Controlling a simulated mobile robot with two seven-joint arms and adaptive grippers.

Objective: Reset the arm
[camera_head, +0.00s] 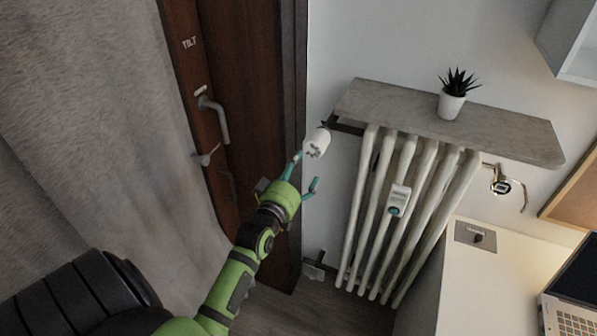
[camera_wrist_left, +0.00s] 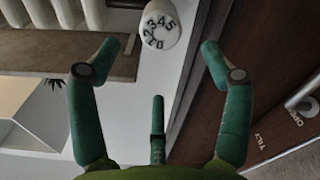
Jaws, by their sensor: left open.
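My left gripper (camera_head: 304,172) reaches up from the lower left on a green arm, with its teal fingers spread and nothing between them. It is just below a white radiator knob (camera_head: 317,142), apart from it as far as I can tell. In the left wrist view the left gripper (camera_wrist_left: 156,58) shows its fingers wide open. The knob (camera_wrist_left: 160,24), with printed numbers, is beyond the fingertips at the top. My right gripper does not show.
A white radiator (camera_head: 398,215) hangs under a stone shelf (camera_head: 400,112) with a potted plant (camera_head: 453,103). A brown door (camera_head: 255,90) with a handle (camera_head: 214,118) is at left, beside a grey curtain (camera_head: 90,130). A white desk (camera_head: 490,280) with a laptop (camera_head: 575,318) fills the lower right.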

